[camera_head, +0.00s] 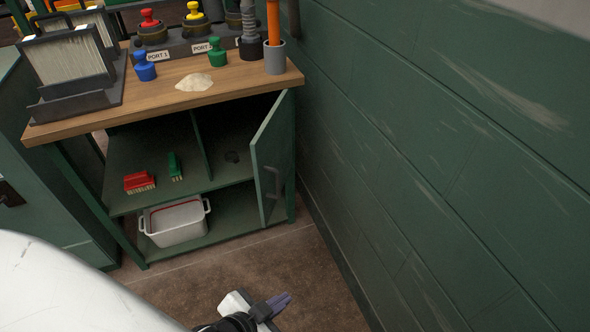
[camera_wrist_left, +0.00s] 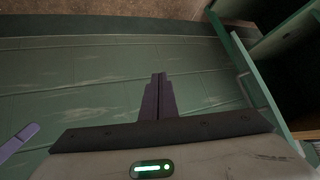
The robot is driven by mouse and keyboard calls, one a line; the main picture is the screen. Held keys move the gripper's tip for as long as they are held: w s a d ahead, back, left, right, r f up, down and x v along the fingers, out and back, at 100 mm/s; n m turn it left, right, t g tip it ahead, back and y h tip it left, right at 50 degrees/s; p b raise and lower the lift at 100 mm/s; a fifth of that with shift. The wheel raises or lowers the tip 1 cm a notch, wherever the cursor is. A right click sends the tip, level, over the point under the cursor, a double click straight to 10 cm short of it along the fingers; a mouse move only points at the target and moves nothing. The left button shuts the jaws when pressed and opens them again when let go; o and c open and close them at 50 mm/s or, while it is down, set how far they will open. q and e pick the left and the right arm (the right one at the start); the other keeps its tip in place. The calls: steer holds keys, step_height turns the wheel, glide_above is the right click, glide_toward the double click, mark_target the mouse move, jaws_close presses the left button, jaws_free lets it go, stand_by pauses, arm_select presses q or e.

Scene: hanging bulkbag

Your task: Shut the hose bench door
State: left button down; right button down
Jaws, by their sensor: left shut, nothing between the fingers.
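The hose bench (camera_head: 170,105) is a dark green cabinet with a wooden top. Its green door (camera_head: 272,150) stands open, swung outward at the right side of the front, with a dark handle (camera_head: 273,183) on its face. In the wrist view the door (camera_wrist_left: 255,75) and handle (camera_wrist_left: 242,86) are at the right. My left gripper (camera_head: 278,303) is low in front of the bench, apart from the door. Its fingers are together and empty in the wrist view (camera_wrist_left: 159,78). A purple finger-like piece (camera_wrist_left: 18,142) at the left edge seems to be my right gripper, mostly cut off.
Inside are a red brush (camera_head: 139,182), a green brush (camera_head: 174,167) and a white bin (camera_head: 176,222) on the lower shelf. A green panelled wall (camera_head: 430,150) runs close along the right. Brown floor (camera_head: 300,265) lies clear before the door.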

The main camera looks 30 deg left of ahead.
arm_select(q)
steer(key=w+a+m+t+y+b, duration=0.2)
steer(key=w+a+m+y+b, duration=0.15)
steer(key=w, duration=0.35)
steer(key=m+t+y+b, duration=0.3)
steer(key=m+t+y, duration=0.2)
steer(key=y, duration=0.1)
glide_toward(265, 168)
steer(key=s+d+r, duration=0.2)
steer(key=d+r, duration=0.2)
steer(key=d, duration=0.2)
steer(key=shift+h, duration=0.25)
steer(key=w+a, duration=0.3)
steer(key=w, duration=0.1)
steer(key=w+a, duration=0.4)
steer(key=shift+w+a, duration=0.1)
steer(key=shift+w, duration=0.05)
steer(key=shift+a+p, duration=0.3)
steer(key=shift+a, duration=0.35)
